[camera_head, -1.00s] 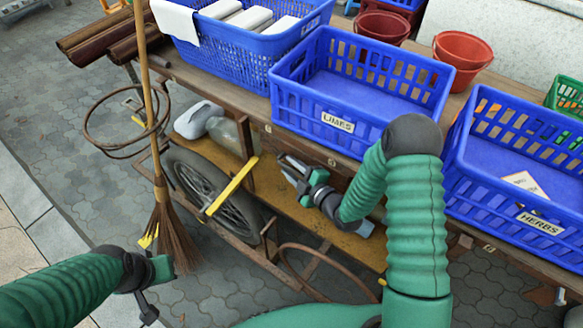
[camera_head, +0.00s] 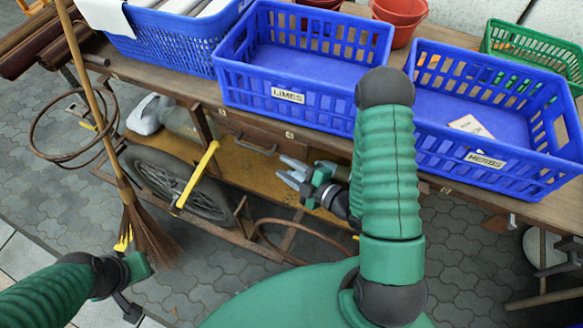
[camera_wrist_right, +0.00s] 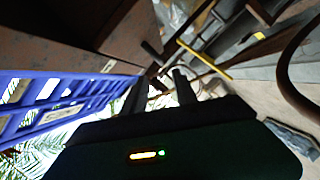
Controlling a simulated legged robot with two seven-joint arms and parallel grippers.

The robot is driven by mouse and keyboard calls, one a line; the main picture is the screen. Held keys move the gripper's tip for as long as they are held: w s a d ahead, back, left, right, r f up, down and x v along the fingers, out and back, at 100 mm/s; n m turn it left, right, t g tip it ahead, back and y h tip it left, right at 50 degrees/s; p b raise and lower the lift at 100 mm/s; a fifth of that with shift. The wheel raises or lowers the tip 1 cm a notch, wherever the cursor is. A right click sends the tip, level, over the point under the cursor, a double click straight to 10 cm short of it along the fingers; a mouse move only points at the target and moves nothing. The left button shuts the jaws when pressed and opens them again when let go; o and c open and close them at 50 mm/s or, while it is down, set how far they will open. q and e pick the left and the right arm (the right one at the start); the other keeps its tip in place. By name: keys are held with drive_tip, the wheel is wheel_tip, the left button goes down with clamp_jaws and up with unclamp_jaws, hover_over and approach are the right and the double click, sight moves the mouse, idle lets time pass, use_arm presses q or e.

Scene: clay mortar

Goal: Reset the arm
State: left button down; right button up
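My right arm comes in at the right of the head view and bends back to the left. Its gripper (camera_head: 287,170) is in front of the cart's side, below the blue crate labelled LIMES (camera_head: 300,110). Its two fingers stand apart with nothing between them. They also show apart in the right wrist view (camera_wrist_right: 162,88). My left gripper (camera_head: 130,300) is low at the left edge of the head view, near the broom's bristles. It is seen from behind, and I cannot tell whether its fingers are apart.
The wooden cart (camera_head: 455,182) carries several crates, including the blue HERBS crate (camera_head: 430,150). A drawer handle (camera_head: 257,147) is behind the right gripper. A yellow bar (camera_head: 200,172) and a wheel (camera_head: 165,180) are left of it. A broom (camera_head: 145,235) leans near my left arm.

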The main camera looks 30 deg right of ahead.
drive_tip(key=shift+p+v, duration=0.4)
drive_tip(key=shift+v, duration=0.65)
drive_tip(key=shift+w, duration=0.1)
